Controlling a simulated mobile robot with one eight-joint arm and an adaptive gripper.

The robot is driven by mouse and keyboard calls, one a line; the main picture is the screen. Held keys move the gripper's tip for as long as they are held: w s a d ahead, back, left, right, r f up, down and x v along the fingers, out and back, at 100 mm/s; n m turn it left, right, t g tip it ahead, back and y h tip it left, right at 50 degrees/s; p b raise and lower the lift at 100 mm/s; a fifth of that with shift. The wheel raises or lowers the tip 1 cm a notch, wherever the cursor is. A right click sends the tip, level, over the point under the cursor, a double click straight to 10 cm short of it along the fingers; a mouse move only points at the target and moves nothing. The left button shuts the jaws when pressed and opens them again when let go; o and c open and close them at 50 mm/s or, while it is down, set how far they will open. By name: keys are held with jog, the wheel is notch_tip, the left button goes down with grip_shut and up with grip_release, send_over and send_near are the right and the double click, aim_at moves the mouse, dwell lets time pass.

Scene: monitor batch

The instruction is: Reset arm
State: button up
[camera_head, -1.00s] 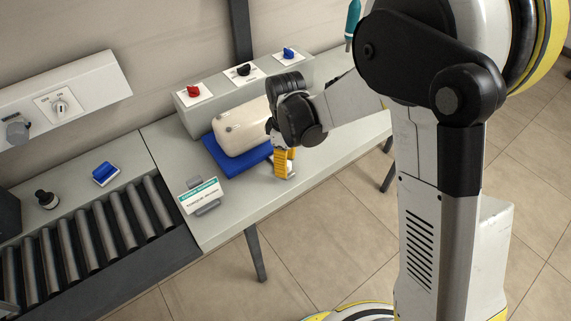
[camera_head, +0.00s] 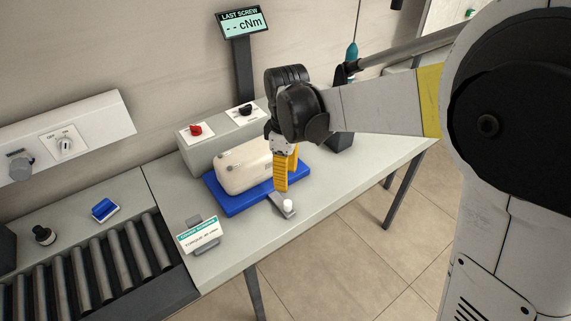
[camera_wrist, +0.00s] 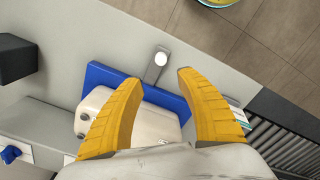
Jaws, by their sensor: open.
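My gripper (camera_head: 284,172) has yellow fingers and hangs above the workbench, in front of the cream rounded housing. In the wrist view the two fingers of my gripper (camera_wrist: 158,82) are spread apart with nothing between their tips. The cream housing (camera_head: 238,172) lies on a blue tray (camera_head: 228,207); the right part of both is partly hidden behind the fingers. In the wrist view the housing (camera_wrist: 150,122) and the blue tray (camera_wrist: 105,75) lie below the fingers. A grey piece with a round white top (camera_head: 287,205) stands on the bench just past the fingertips.
A grey box with a red knob (camera_head: 196,130) and a black knob (camera_head: 245,111) stands behind the tray. A "LAST SCREW" display (camera_head: 243,24) rises at the back. A sign (camera_head: 199,236) stands at the bench front. A roller conveyor (camera_head: 100,270) is at left.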

jog(key=s+d+r+m+t, duration=0.3)
jog(key=s+d+r+m, duration=0.1)
jog(key=s+d+m, duration=0.3)
jog(key=s+d+r+m+t, duration=0.4)
jog(key=s+d+m, duration=0.3)
jog(key=s+d, duration=0.2)
jog(key=shift+s+d, duration=0.15)
jog(key=shift+d, duration=0.5)
dwell(1.0)
